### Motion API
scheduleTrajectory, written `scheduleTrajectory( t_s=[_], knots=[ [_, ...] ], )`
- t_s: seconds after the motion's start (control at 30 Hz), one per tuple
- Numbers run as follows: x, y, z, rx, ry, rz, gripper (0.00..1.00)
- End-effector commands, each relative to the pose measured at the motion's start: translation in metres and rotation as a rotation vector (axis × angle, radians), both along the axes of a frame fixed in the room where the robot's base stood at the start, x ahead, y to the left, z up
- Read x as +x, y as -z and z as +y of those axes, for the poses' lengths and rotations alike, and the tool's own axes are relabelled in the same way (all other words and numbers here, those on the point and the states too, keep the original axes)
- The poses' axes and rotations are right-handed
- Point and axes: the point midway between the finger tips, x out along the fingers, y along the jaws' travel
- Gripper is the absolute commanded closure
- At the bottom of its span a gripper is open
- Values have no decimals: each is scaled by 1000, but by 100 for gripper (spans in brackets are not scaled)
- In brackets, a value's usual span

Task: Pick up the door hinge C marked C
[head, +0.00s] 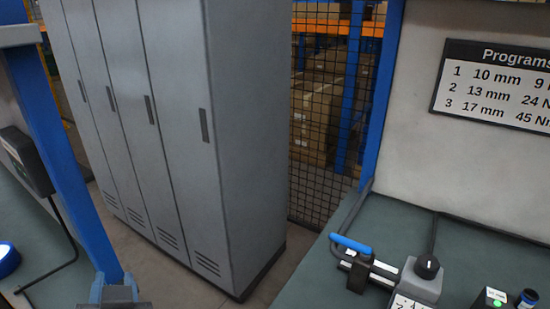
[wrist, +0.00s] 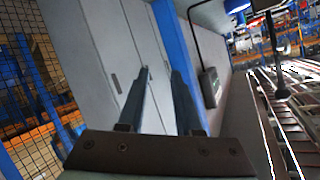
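No door hinge marked C can be made out in either view. My gripper (wrist: 161,73) shows in the wrist view, with its two long fingers apart and nothing visible between them. It points toward grey lockers and a blue post, away from any bench top.
Grey lockers (head: 235,140) stand between two green-topped benches. The right bench (head: 340,255) carries a blue-handled clamp (head: 352,246), a black knob on a grey box (head: 427,268) and a programs sign (head: 495,85) above. A blue post (head: 62,150) stands at left. Mesh fencing is behind.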

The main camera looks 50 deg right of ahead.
Motion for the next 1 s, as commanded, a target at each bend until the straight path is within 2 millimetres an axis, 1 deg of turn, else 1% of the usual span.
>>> scheduleTrajectory(
  t_s=[0.03,0.17,0.27,0.3,0.5,0.6,0.7,0.77,0.87,1.0],
  knots=[
    [-9,-7,-8,43,42,74,66],
    [-40,16,-25,153,170,252,66],
    [-72,29,-34,231,281,384,66],
    [-87,33,-38,259,329,434,66],
    [-155,45,-45,366,547,640,66],
    [-179,48,-46,393,624,703,66],
    [-194,50,-46,410,671,740,66],
    [-199,54,-46,415,688,753,66],
    [-202,65,-50,418,700,762,66],
    [-200,91,-60,417,700,763,66]
  ],
)
